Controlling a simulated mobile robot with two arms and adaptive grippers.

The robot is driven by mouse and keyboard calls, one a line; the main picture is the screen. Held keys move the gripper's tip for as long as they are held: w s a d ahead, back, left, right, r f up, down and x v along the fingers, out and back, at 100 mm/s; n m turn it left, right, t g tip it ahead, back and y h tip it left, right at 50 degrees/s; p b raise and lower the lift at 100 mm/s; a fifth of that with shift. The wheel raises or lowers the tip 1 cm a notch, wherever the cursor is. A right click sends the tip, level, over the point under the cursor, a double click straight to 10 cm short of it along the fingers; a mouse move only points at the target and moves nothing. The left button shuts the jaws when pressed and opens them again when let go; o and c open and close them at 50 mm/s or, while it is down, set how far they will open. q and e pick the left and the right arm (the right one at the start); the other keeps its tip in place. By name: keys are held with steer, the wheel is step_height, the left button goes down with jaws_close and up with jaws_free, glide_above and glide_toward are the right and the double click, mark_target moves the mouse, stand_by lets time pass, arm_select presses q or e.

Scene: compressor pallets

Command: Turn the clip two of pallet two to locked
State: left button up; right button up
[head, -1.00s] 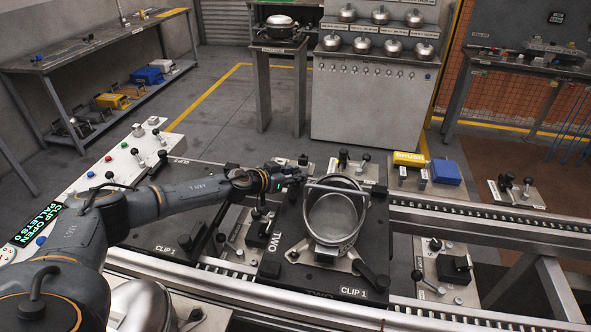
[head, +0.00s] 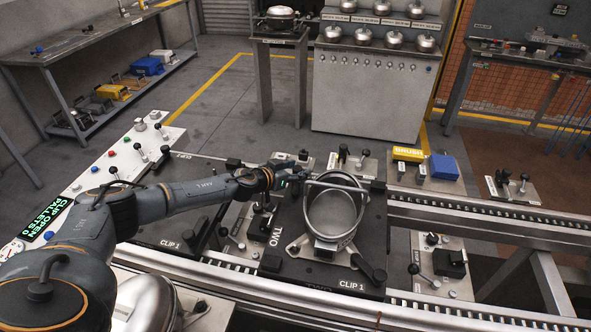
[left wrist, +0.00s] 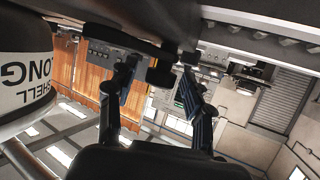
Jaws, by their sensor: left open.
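Pallet two (head: 372,226) is a dark plate on the rail line, marked TWO and CLIP 1 at its near edge. A grey open-topped metal shell (head: 331,218) with a raised handle stands on it. The black lever (head: 369,268) beside the CLIP 1 label lies at the near right corner. No CLIP 2 label shows; clip two cannot be made out behind my gripper and the shell. My left gripper (head: 296,174) is at the pallet's far left side, close to the shell's rim. In the left wrist view its fingers (left wrist: 158,112) are apart with nothing between them. My right gripper is out of view.
Another pallet (head: 196,187) lies to the left, under my left arm. A control panel (head: 112,165) with buttons and a green display reading CLIP OPEN stands left. Fixtures with black levers (head: 440,262) flank the rails (head: 470,222). A yellow block (head: 407,155) and blue block (head: 445,167) sit behind.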

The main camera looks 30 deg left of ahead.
arm_select(q)
steer(key=shift+s, duration=0.1)
steer(key=v, duration=1.1)
steer(key=shift+s+a+r, duration=0.15)
steer(key=shift+s+r, duration=0.05)
steer(key=shift+s, duration=0.15)
steer(key=shift+c, duration=0.4)
